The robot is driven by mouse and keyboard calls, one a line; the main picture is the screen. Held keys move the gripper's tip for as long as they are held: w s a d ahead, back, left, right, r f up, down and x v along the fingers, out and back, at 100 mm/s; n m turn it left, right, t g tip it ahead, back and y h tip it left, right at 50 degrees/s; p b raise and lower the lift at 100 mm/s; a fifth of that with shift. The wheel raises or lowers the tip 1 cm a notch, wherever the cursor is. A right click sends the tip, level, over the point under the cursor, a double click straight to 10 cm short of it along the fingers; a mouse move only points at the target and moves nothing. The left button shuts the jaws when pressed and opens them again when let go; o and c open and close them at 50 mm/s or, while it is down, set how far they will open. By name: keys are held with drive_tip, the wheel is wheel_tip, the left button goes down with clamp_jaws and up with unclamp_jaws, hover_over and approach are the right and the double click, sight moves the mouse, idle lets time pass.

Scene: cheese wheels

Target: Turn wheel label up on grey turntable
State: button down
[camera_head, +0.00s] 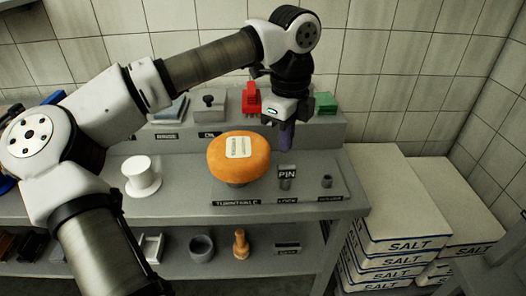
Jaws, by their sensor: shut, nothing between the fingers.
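An orange cheese wheel (232,170) rests on the grey turntable (237,184), which is mostly hidden beneath it. A pale label (239,147) with dark print shows on the wheel's upper face. The wheel looks tilted toward the camera, though I cannot tell whether it lies fully flat. My gripper (287,140) is to the right of the wheel and a little above the bench, pointing down. Its dark fingers are shut and empty, apart from the wheel.
A white spool-shaped piece (142,178) stands left of the wheel. SALT sacks (395,215) are stacked right of the bench.

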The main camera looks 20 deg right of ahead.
sight(263, 162)
drive_tip(key=w+a+f+p, duration=0.2)
drive_tip(key=w+f+p, duration=0.1)
drive_tip(key=f, duration=0.6)
drive_tip(key=shift+f+p, duration=0.4)
drive_tip(key=shift+p, duration=0.3)
drive_tip(key=shift+a, duration=0.1)
drive_tip(key=shift+w+a+f+b, duration=0.2)
drive_tip(key=shift+w+a+b, duration=0.25)
drive_tip(key=shift+b, duration=0.6)
drive_tip(key=shift+w+r, duration=0.2)
drive_tip(key=shift+r, duration=0.05)
drive_tip(key=shift+s+f, duration=0.1)
